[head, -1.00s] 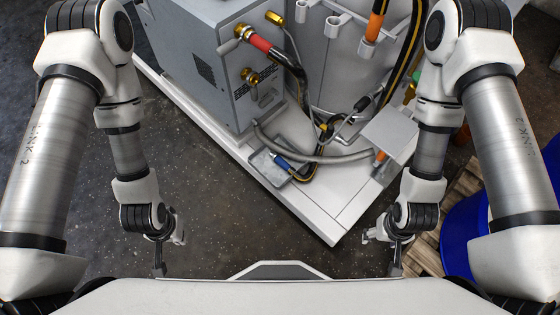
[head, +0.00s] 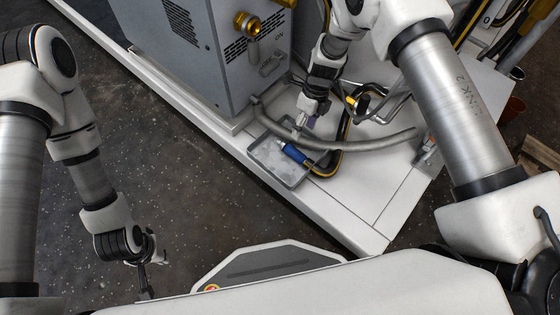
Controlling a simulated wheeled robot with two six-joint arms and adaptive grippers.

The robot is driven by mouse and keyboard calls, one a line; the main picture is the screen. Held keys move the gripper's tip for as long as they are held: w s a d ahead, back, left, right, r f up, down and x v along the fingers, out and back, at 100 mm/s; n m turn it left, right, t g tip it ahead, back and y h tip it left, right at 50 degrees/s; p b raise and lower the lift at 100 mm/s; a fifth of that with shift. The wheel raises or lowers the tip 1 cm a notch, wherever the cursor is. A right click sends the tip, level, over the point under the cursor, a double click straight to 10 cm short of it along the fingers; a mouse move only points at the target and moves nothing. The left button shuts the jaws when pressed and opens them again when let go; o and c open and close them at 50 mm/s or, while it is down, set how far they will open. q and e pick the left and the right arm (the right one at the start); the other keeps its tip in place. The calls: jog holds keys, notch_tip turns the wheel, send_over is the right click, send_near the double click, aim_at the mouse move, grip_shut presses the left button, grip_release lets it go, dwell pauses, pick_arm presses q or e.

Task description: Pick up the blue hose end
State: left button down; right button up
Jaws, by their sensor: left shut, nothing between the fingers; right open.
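The blue hose end (head: 295,153) lies over a small grey tray (head: 283,176) on the white platform, with its black and yellow hose (head: 336,160) curving away to the right. My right gripper (head: 302,126) is open just above and behind the blue hose end, pointing down. I see no grip on the hose end, and a small gap seems to lie between them. My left gripper (head: 150,274) is shut and empty, low at the left over the dark floor, well away from the hose.
A grey machine cabinet (head: 215,70) with a brass fitting (head: 246,23) stands behind the tray. A thick grey hose (head: 370,143) arcs across the platform (head: 350,222) near my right gripper. The platform's front part is clear.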

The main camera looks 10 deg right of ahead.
jog(key=b, duration=0.4)
send_over(297, 151)
jog(key=w+d, duration=0.1)
jog(key=w, duration=0.1)
notch_tip(297, 151, down, 6)
jog(key=shift+t, duration=0.3)
jog(key=b+x, duration=0.1)
jog(key=x, duration=0.1)
jog(key=b+x, duration=0.1)
jog(key=x, duration=0.2)
jog(key=s+b+x, duration=0.1)
jog(key=b+x, duration=0.1)
jog(key=shift+d+f, duration=0.15)
jog(key=shift+d, duration=0.05)
jog(key=shift+c, duration=0.2)
pick_arm(q)
notch_tip(297, 151, down, 11)
pick_arm(e)
grip_shut()
